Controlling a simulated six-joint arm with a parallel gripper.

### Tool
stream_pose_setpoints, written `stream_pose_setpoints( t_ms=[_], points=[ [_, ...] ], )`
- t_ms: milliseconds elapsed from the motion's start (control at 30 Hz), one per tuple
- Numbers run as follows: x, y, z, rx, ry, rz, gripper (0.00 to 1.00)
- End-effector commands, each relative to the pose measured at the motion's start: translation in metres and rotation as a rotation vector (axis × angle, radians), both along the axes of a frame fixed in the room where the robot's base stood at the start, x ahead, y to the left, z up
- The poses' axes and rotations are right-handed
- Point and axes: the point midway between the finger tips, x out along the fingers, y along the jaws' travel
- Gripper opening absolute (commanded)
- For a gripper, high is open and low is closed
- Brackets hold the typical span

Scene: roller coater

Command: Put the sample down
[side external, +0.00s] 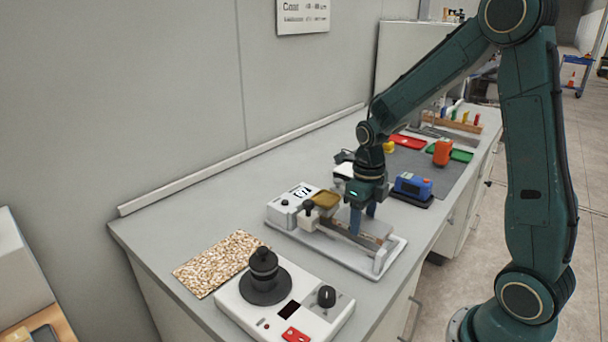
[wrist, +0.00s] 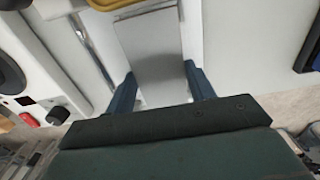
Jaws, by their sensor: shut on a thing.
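The sample looks like a flat grey panel (wrist: 150,55) in the wrist view, lying between my two blue-green fingers. My gripper (wrist: 160,88) is shut on its two side edges. In the side external view my gripper (side external: 363,220) points down over the bed of the roller coater (side external: 388,262), a white machine with a control box at its left end. The panel is low over or on the bed there; whether it touches cannot be told. My fingers partly hide it in that view.
An ochre tray (side external: 326,199) sits close left of my gripper. A blue device (side external: 413,186) and an orange object (side external: 442,152) stand to the right and behind. A white machine with a black knob (side external: 264,266) and a speckled mat (side external: 222,262) are in front left.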

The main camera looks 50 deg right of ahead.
Motion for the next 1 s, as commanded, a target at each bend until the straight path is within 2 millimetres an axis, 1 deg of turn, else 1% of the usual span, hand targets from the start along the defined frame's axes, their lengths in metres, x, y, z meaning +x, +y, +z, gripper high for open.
stream_pose_setpoints(
  t_ms=[33, 133, 300, 767, 800, 867, 900, 1000],
  points=[
    [-0.001, 0.0, -0.007, 0.002, 0.006, 0.0, 0.3],
    [0.0, 0.0, -0.019, 0.001, 0.005, 0.0, 0.3],
    [0.0, 0.0, -0.03, 0.001, 0.002, 0.0, 0.3],
    [0.0, 0.0, -0.034, 0.0, 0.001, 0.0, 0.3],
    [0.0, 0.0, -0.034, 0.0, 0.0, 0.0, 0.62],
    [0.0, 0.0, -0.034, 0.0, 0.001, 0.0, 0.73],
    [0.0, 0.0, -0.034, 0.0, 0.001, 0.0, 0.76],
    [0.0, 0.0, -0.034, 0.0, 0.001, 0.0, 0.76]
  ],
)
